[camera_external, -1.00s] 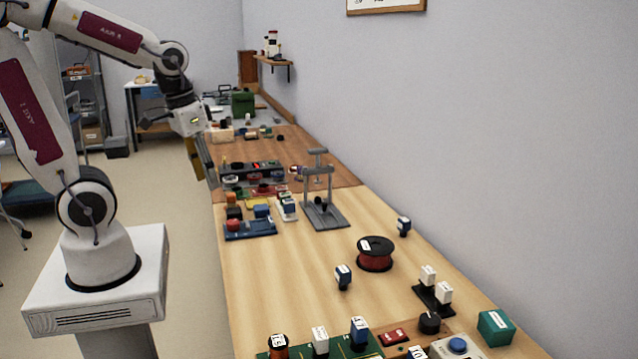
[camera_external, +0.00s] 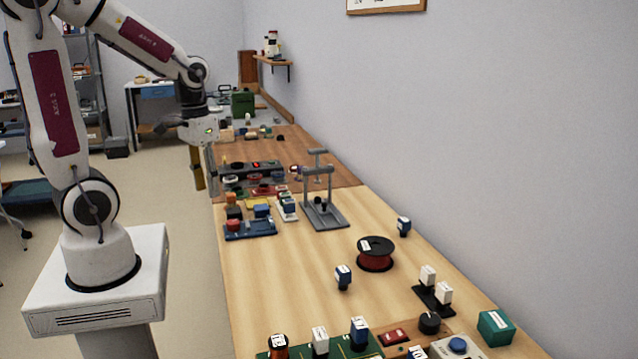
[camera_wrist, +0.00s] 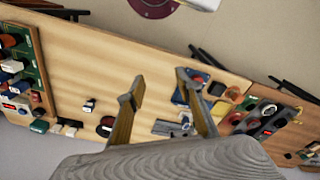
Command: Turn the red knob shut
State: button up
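My gripper (camera_external: 203,172) hangs down by the bench's left edge, beside a dark panel (camera_external: 250,167). In the wrist view my gripper (camera_wrist: 157,87) has its two fingers spread wide apart with nothing between them. The dark panel (camera_wrist: 264,121) also shows there, right of the fingers. Small round coloured parts sit on and around it, some reddish. They are too small for me to tell which is the red knob.
A grey press-like stand (camera_external: 319,190) and a blue tray (camera_external: 250,232) of blocks stand nearer on the bench. A red spool (camera_external: 376,254) lies farther right. The wooden bench top (camera_external: 300,270) is clear between the tray and spool.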

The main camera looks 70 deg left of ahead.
jog(key=w+a+f+n+g, duration=0.1)
jog(key=w+a+f+n, duration=0.1)
jog(key=a+f+n, duration=0.55)
jog(key=n, duration=1)
send_over(233, 221)
jog(key=s+d, duration=0.1)
jog(key=d, duration=0.1)
jog(key=f, duration=0.3)
jog(key=shift+s+a+f+h, duration=0.2)
jog(key=shift+a+f+h, duration=0.05)
jog(key=shift+f+h, duration=0.1)
jog(key=shift+w+a+r+n, duration=0.15)
jog(key=shift+w+a+n, duration=0.3)
jog(key=shift+n, duration=0.5)
jog(key=shift+w+a+n, duration=0.15)
jog(key=shift+w+n, duration=0.05)
jog(key=shift+n, duration=1.2)
jog(key=shift+f, duration=3.85)
